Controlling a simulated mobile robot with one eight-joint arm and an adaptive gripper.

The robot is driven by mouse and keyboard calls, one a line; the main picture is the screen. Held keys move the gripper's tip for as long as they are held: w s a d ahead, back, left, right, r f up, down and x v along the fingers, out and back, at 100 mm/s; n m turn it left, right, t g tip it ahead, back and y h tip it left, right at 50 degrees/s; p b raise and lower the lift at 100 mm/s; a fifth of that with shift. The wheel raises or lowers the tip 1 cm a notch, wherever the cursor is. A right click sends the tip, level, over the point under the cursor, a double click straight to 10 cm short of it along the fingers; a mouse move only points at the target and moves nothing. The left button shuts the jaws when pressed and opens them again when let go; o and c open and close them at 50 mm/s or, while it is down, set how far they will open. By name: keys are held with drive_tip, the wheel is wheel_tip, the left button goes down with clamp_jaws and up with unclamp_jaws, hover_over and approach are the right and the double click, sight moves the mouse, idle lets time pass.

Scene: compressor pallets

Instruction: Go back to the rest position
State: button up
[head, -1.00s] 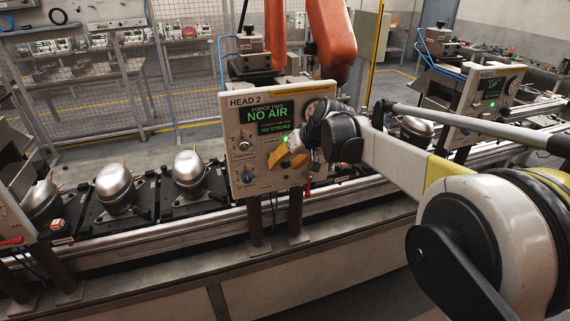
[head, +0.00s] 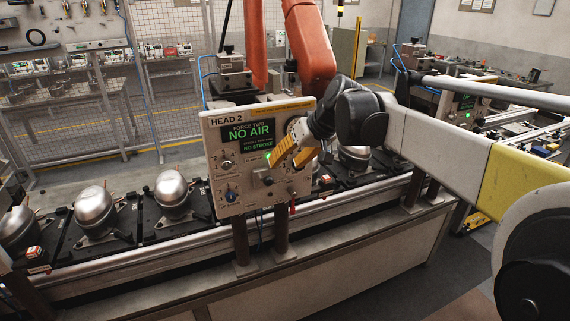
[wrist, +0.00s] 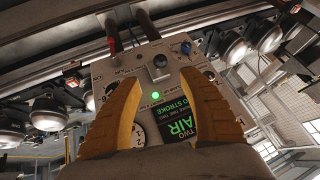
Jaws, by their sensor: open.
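My gripper (head: 292,153) is in front of the HEAD 2 control panel (head: 216,183), over its right half. In the wrist view my gripper (wrist: 162,85) shows two yellow fingers spread apart with nothing between them. The same panel (wrist: 98,72) lies beyond the fingers, with a lit green lamp (wrist: 155,96) and a dark knob (wrist: 160,61) visible in the gap. The panel's screen (head: 248,132) reads "NO AIR" and "NO STROKE". Whether the fingers touch the panel cannot be told. My wrist hides part of the panel's right side.
Silver compressors (head: 96,210) stand on black pallets along the conveyor (head: 150,259). An orange robot arm (head: 310,45) rises behind the panel. A wire-mesh fence (head: 180,60) stands behind the line. Another panel (head: 462,108) is at the right. Open floor (head: 445,270) lies at the lower right.

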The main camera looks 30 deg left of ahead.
drive_tip(key=s+d+f+m+t+h+b, duration=0.1)
drive_tip(key=s+d+m+b, duration=0.15)
drive_tip(key=d, duration=0.75)
drive_tip(key=s+d+f+m+t+h+b, duration=0.1)
drive_tip(key=s+d+f+b, duration=0.15)
drive_tip(key=d, duration=0.75)
drive_tip(key=s+d+f+m+t+h+b, duration=0.1)
drive_tip(key=s+d+m+b, duration=0.15)
drive_tip(key=d, duration=0.75)
drive_tip(key=s+d+f+m+t+h+b, duration=0.2)
drive_tip(key=s+d+f+m+h+b, duration=0.1)
drive_tip(key=s+d+f, duration=1.2)
drive_tip(key=s+d+h+b, duration=0.1)
drive_tip(key=d, duration=0.3)
drive_tip(key=shift+s+m, duration=0.15)
drive_tip(key=shift+m, duration=0.25)
